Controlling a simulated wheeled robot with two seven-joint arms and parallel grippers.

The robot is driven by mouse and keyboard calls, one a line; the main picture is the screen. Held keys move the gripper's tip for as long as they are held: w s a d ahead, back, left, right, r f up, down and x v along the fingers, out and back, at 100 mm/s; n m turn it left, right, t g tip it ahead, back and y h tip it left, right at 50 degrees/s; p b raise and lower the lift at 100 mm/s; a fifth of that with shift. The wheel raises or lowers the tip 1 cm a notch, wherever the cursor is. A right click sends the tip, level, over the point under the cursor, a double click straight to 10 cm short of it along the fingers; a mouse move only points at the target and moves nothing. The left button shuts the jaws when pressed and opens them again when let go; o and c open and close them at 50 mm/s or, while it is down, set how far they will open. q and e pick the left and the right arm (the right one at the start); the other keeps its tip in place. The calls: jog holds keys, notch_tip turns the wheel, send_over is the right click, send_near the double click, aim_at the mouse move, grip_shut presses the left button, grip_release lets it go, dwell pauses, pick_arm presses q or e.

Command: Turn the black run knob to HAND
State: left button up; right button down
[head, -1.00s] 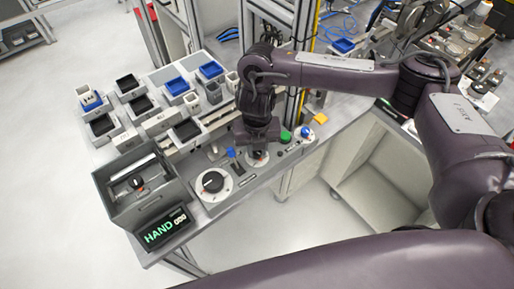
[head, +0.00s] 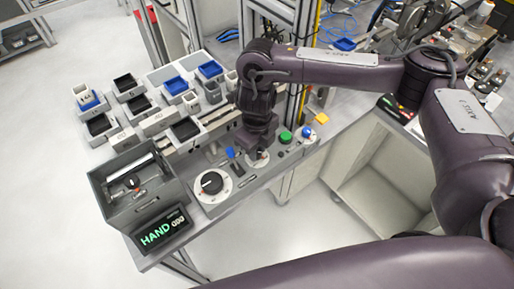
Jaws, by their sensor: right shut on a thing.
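A grey control panel (head: 232,196) runs along the table's front edge. My right gripper (head: 258,152) points down onto a small pale dial (head: 260,163) on this panel. It is shut on the knob there, taken to be the black run knob; the fingers hide most of it, so its pointer cannot be read. A larger round white dial with a black knob (head: 212,183) sits to the left, clear of the gripper. A black display (head: 161,231) at the panel's left end reads HAND in green. My left gripper is not in view.
A blue control (head: 231,153) is just left of the gripper. A green button (head: 286,137) and a blue knob (head: 307,132) are to its right. A grey open box (head: 140,190) stands at the left, with several small bins behind.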

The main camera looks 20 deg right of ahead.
dwell(0.5)
jog(key=c, duration=1.2)
grip_release()
jog(key=shift+r, duration=3.9)
jog(key=shift+f, duration=0.1)
